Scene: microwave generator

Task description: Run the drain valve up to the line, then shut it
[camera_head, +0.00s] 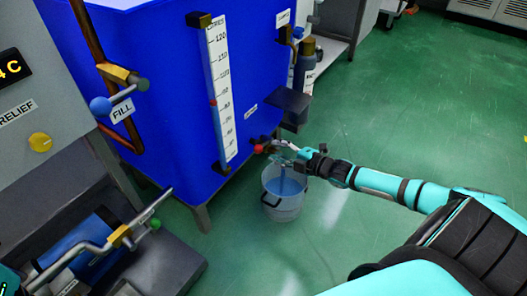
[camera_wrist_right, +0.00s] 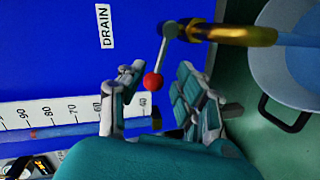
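The drain valve's red knob (camera_head: 258,148) is at the lower front of the blue tank (camera_head: 150,60), beside the right gripper (camera_head: 282,149). In the right wrist view the knob (camera_wrist_right: 152,81) and its grey lever lie between the fingers of my right gripper (camera_wrist_right: 157,88), which is open with gaps to the knob. A blue stream (camera_head: 282,183) runs from the brass outlet (camera_wrist_right: 240,35) into the clear bucket (camera_head: 283,209). The sight gauge (camera_head: 220,90) has a red mark (camera_head: 212,102), near 80; its liquid level is unclear. Only a sliver, possibly my left gripper, shows bottom left.
The FILL valve (camera_head: 119,99) with a blue knob is left of the gauge. A pump unit with a green-knobbed lever (camera_head: 153,223) stands lower left. A dark box (camera_head: 286,107) juts out above the drain. The green floor (camera_head: 420,120) is clear to the right.

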